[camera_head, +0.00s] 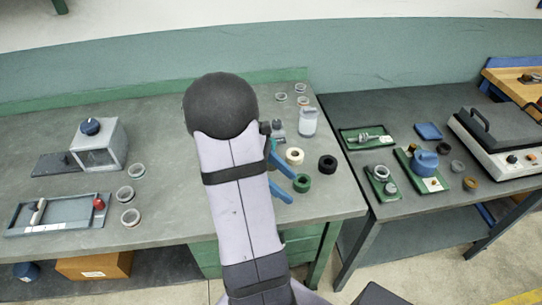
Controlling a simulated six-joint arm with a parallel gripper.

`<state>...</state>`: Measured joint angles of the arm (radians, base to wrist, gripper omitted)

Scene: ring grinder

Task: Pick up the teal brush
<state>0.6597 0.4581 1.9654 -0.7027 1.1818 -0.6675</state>
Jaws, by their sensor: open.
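I cannot pick out a teal brush for certain in this view; my arm hides part of the bench. My gripper (291,189) shows to the right of my arm, over the right part of the left bench. Its two blue fingers are spread apart, and I see nothing held between them. A green ring (301,183) lies close to the fingertips; I cannot tell whether they touch it.
A cream ring (294,156) and a black ring (327,164) lie near my gripper. A clear jar (308,121) stands behind them. A blue-grey tray (60,214) and grey box machine (99,145) are at left. Green trays (368,139) and a grinder (505,130) occupy the right bench.

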